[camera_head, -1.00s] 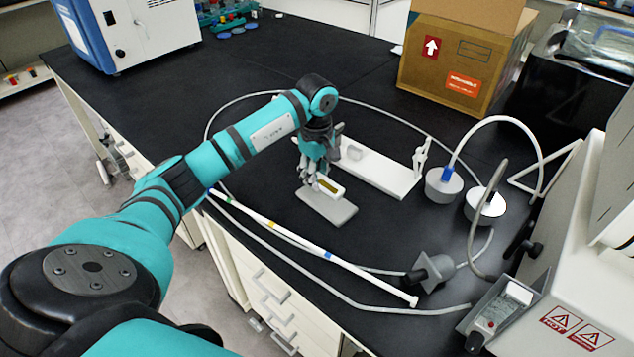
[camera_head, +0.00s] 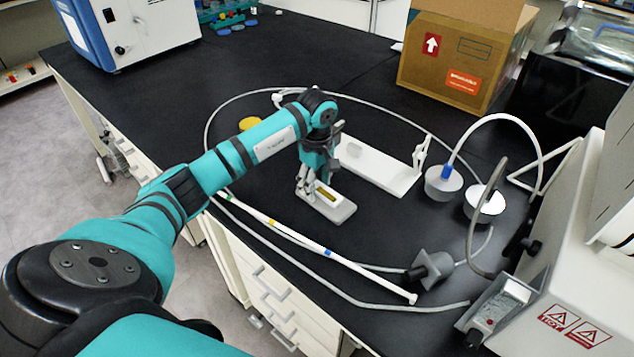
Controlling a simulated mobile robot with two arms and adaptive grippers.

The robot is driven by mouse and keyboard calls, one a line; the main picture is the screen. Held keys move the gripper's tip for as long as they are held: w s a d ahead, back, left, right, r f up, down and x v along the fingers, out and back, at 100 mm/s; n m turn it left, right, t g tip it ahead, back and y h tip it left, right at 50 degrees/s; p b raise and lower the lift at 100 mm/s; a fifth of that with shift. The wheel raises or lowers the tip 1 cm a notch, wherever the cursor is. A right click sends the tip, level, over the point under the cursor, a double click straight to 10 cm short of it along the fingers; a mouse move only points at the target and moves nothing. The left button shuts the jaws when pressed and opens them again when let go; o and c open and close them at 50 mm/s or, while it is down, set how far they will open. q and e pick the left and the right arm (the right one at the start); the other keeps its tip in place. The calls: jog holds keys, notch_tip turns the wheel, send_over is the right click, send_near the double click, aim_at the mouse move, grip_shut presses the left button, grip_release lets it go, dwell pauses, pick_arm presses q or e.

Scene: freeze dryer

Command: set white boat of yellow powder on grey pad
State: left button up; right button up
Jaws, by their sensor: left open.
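The white boat (camera_head: 329,196) with yellow powder shows on the grey pad (camera_head: 338,213), near the pad's middle, and appears to rest on it. My left gripper (camera_head: 309,186) points down just behind and left of the boat. Its jaws are open, with the fingers close to the boat's left end; whether a finger still touches it I cannot tell. My right gripper is out of the picture.
A white stand (camera_head: 385,175) lies behind the pad. Grey stoppers (camera_head: 443,184) with tubing are to the right. A long white rod (camera_head: 345,262) crosses in front. A yellow disc (camera_head: 250,124) lies behind my arm. A cardboard box (camera_head: 455,65) stands at the back.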

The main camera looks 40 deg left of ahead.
aim_at(317, 189)
pick_arm(q)
jog(key=shift+r, duration=0.3)
notch_tip(317, 189, up, 12)
jog(key=b, duration=0.1)
jog(key=shift+f, duration=0.15)
jog(key=shift+s+f, duration=0.1)
dwell(0.3)
